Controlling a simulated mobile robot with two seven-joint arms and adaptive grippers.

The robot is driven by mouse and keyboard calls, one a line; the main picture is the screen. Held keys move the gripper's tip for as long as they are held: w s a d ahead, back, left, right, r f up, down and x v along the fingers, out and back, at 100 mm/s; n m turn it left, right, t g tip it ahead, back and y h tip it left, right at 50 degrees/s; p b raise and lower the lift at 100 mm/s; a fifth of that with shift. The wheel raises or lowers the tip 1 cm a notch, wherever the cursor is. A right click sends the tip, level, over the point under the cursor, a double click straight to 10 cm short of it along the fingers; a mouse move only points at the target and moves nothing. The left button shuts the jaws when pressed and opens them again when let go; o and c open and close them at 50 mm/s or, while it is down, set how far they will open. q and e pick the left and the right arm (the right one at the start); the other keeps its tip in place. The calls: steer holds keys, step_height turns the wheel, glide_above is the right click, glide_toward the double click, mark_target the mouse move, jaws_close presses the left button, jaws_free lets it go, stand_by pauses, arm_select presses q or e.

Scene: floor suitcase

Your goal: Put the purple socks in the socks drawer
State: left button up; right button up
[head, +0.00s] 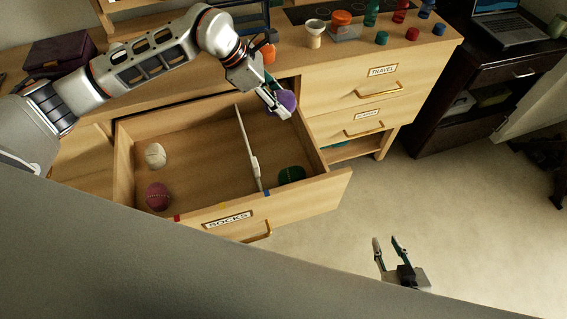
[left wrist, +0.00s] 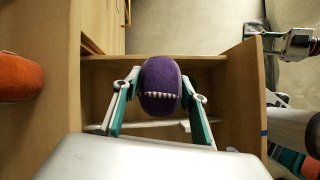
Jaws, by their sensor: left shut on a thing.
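My left gripper (head: 277,101) is shut on the purple socks (head: 287,101), a rounded bundle that also fills the space between its fingers in the left wrist view (left wrist: 160,86). It holds them above the right rear part of the open socks drawer (head: 207,214), whose front bears a SOCKS label. A divider (head: 246,150) splits the drawer. White socks (head: 155,155) and maroon socks (head: 158,196) lie in the left compartment; a dark green bundle (head: 291,175) lies in the right one. My right gripper (head: 386,246) is open and empty over the floor, right of the drawer.
The dresser top (head: 300,65) holds a white cup (head: 314,33), an orange-lidded container (head: 342,25) and several small bottles. Closed drawers, one labelled TRAVEL (head: 383,71), are right of the open drawer. A dark desk with a laptop (head: 502,24) stands at right. The carpet (head: 430,200) is clear.

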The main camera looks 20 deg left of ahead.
arm_select(q)
steer(key=shift+f, duration=0.3)
glide_above(287, 151)
steer(key=s+a, duration=0.1)
steer(key=a, duration=0.1)
steer(key=shift+n, duration=0.3)
step_height(287, 151, down, 14)
steer(key=shift+d+f, duration=0.1)
steer(key=shift+f, duration=0.05)
step_height(287, 151, down, 5)
steer(key=shift+r+b, duration=0.1)
steer(key=shift+b, duration=0.25)
arm_select(e)
steer(key=shift+s+f, duration=0.4)
steer(key=shift+f, duration=0.2)
arm_select(q)
steer(key=shift+f, duration=0.2)
steer(key=shift+f, duration=0.15)
steer(key=o, duration=1.1)
